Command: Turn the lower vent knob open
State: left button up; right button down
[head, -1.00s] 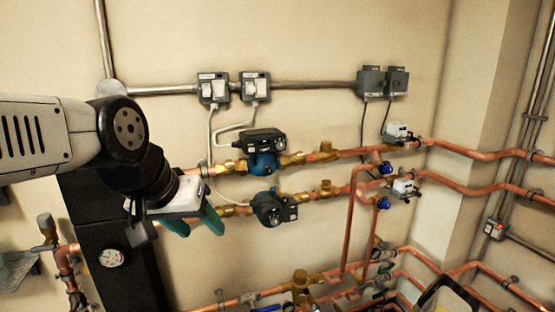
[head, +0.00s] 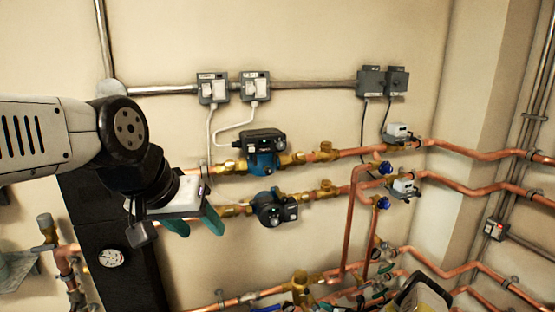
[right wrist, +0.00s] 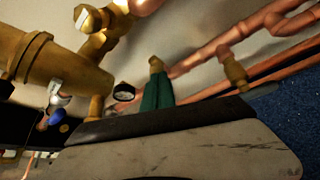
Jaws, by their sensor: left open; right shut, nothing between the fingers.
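Two blue round knobs show on the copper risers in the head view, an upper one (head: 385,168) and a lower one (head: 383,203). I cannot tell for sure which part is the lower vent knob. My left gripper (head: 194,222) is open and empty, left of the lower pump. In the right wrist view my right gripper (right wrist: 158,90) is shut, its green fingers together and empty. A brass fitting (right wrist: 156,65) shows just past its fingertips, and a small round black part (right wrist: 124,92) lies left of them. I cannot tell whether the fingers touch either.
Two pumps, an upper (head: 264,153) and a lower (head: 274,208), sit on the copper pipe runs. A large brass valve body (right wrist: 55,65) is close at left in the right wrist view. Grey switch boxes (head: 213,88) are on the wall, and a pressure gauge (head: 111,258) is at lower left.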

jog(key=shift+a+f, duration=0.15)
jog(key=shift+f, duration=0.05)
dwell(0.5)
jog(key=shift+s+a+r, duration=0.2)
jog(key=shift+a, duration=0.15)
jog(key=s+d, duration=0.2)
jog(key=s, duration=0.3)
jog(key=shift+s+d+r, duration=0.2)
jog(key=shift+d+r, duration=0.05)
jog(key=shift+r, duration=0.15)
dwell(0.3)
